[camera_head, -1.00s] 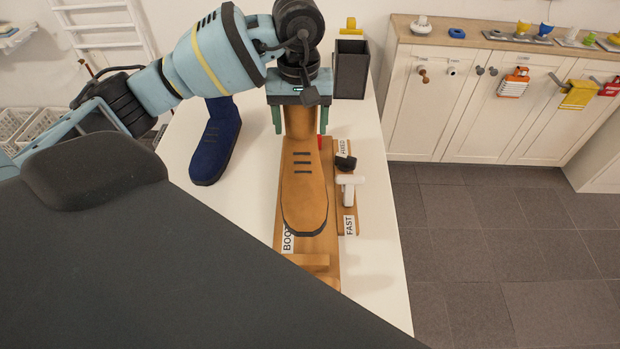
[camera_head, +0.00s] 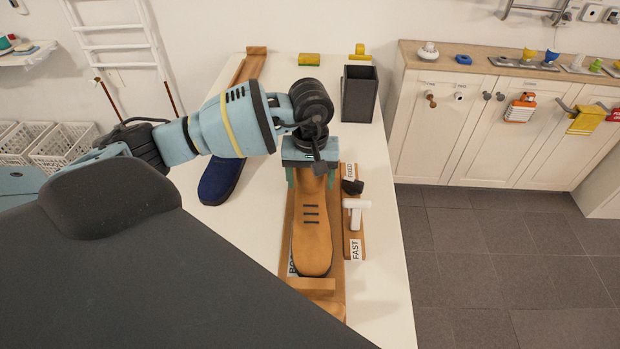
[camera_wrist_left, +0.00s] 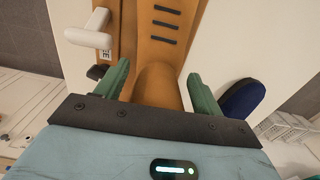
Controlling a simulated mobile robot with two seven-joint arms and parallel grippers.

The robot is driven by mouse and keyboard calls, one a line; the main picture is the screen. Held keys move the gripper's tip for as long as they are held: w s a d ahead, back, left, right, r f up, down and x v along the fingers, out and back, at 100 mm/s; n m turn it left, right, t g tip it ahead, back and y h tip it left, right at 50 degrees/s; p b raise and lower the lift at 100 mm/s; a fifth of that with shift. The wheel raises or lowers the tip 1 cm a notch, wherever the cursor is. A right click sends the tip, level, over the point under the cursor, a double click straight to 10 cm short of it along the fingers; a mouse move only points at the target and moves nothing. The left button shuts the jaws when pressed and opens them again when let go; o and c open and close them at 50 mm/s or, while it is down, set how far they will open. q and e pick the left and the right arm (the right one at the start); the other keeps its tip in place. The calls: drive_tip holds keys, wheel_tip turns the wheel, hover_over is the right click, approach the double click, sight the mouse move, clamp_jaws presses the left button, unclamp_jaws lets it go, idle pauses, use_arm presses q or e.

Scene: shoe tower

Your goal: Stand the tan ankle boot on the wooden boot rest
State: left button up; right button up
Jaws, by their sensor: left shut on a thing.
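The tan ankle boot (camera_head: 311,235) is upright over the wooden boot rest (camera_head: 333,308), with its toe toward me and near the rest's front bar. I cannot tell whether its sole touches the rest. My left gripper (camera_head: 308,182) is shut on the boot's shaft from above, hiding the top of the shaft. In the left wrist view the green fingers (camera_wrist_left: 160,88) stand on both sides of the tan shaft (camera_wrist_left: 157,78). The "BOOT" label is partly hidden beside the toe. My right gripper is not in view.
A blue boot (camera_head: 218,182) stands to the left, partly behind my arm. A narrow board with a white handle (camera_head: 355,212), a black piece and labels lies close to the right. A dark open box (camera_head: 359,95) stands behind. The white table (camera_head: 388,290) is clear at right.

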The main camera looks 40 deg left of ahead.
use_arm(q)
drive_tip(key=shift+f, duration=0.2)
drive_tip(key=shift+f, duration=0.2)
drive_tip(key=o, duration=1.8)
wheel_tip(320, 180, up, 12)
drive_tip(key=shift+r, duration=0.2)
drive_tip(key=shift+f, duration=0.1)
